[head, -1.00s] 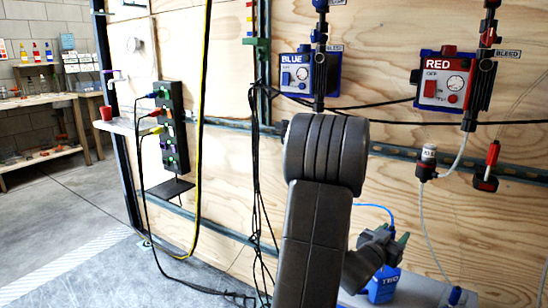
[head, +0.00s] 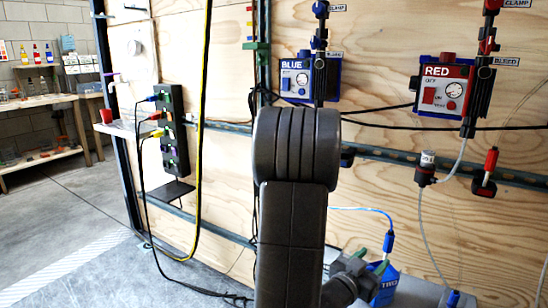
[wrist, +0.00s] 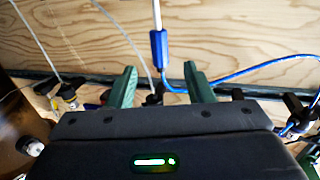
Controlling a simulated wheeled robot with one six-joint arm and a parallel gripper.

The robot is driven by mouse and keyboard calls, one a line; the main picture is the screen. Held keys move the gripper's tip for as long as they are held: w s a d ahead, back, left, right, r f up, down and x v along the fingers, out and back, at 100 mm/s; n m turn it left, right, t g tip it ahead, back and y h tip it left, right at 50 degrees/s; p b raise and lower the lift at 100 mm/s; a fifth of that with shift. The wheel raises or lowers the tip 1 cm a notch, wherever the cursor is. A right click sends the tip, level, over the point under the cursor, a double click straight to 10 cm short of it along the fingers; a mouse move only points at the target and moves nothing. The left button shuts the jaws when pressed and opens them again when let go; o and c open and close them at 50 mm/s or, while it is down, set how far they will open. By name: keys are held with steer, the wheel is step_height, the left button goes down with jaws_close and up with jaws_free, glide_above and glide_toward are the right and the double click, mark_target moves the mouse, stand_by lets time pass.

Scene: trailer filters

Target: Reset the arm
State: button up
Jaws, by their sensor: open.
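My arm rises through the middle of the head view and hides part of the wall behind it. My gripper (head: 374,254) is low and right of centre in the head view, at the near side of a blue container (head: 386,286). In the wrist view the two green fingers of my gripper (wrist: 159,86) stand wide apart. Nothing is held between them. A blue connector (wrist: 159,48) with a white tube above it and a blue hose (wrist: 235,76) show beyond the fingers.
The plywood wall (head: 225,150) carries a blue box labelled BLUE (head: 296,78) and a red box labelled RED (head: 443,88). A power strip (head: 172,130) with cables hangs at left. Thin tubes and black cables run along the wall. The concrete floor (head: 60,220) is open at left.

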mark_target(394, 231)
steer(key=b+x, duration=0.2)
steer(key=x, duration=1)
steer(key=shift+f, duration=0.1)
step_height(394, 231, up, 3)
steer(key=p, duration=0.3)
steer(key=shift+a, duration=0.1)
step_height(394, 231, up, 8)
steer(key=p, duration=0.7)
steer(key=shift+p, duration=0.4)
